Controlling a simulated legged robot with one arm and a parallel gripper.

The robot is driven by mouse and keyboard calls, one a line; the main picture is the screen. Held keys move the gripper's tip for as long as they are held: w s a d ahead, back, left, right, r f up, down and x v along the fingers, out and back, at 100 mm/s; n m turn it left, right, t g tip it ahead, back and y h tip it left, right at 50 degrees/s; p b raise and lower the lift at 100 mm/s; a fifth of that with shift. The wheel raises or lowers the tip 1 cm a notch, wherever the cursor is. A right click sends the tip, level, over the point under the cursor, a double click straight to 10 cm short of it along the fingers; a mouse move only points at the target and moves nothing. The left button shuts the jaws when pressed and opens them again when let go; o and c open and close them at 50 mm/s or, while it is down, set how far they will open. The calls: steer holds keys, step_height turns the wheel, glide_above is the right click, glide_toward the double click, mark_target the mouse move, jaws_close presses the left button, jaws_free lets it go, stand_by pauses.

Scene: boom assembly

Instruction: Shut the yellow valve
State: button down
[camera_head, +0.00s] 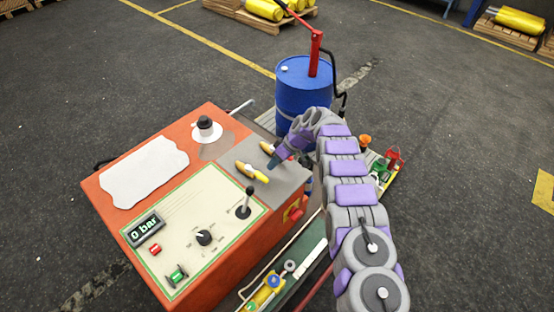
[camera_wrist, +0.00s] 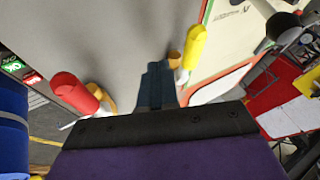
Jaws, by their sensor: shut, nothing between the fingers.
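The yellow valve (camera_head: 252,172) is a yellow lever on the grey plate of an orange control box (camera_head: 198,108). In the wrist view its yellow handle (camera_wrist: 193,47) stands just right of my fingertips, on an orange-brown base. My gripper (camera_head: 274,163) is shut and empty, with its fingers pointing down at the plate between the yellow valve and a second valve. In the wrist view my closed fingers (camera_wrist: 157,85) are close beside the yellow valve's base; I cannot tell whether they touch. The second valve has a red handle (camera_wrist: 73,92), left of my fingers; my gripper partly hides it in the head view.
The box also carries a black lever (camera_head: 246,200), a dark knob (camera_head: 204,237), a "0 bar" display (camera_head: 146,229) and a black-topped cap (camera_head: 205,123). A blue barrel (camera_head: 303,92) with a red pump stands behind. Open floor lies to the left.

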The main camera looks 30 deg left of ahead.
mark_target(257, 174)
steer(key=shift+s+d, duration=0.1)
steer(key=shift+s, duration=0.7)
steer(key=shift+s+a+f+b, duration=0.2)
steer(key=shift+s+a+b, duration=0.1)
steer(key=shift+s+a, duration=0.2)
steer(key=shift+d+r, duration=0.1)
steer(key=shift+d, duration=0.15)
steer(key=shift+s, duration=0.15)
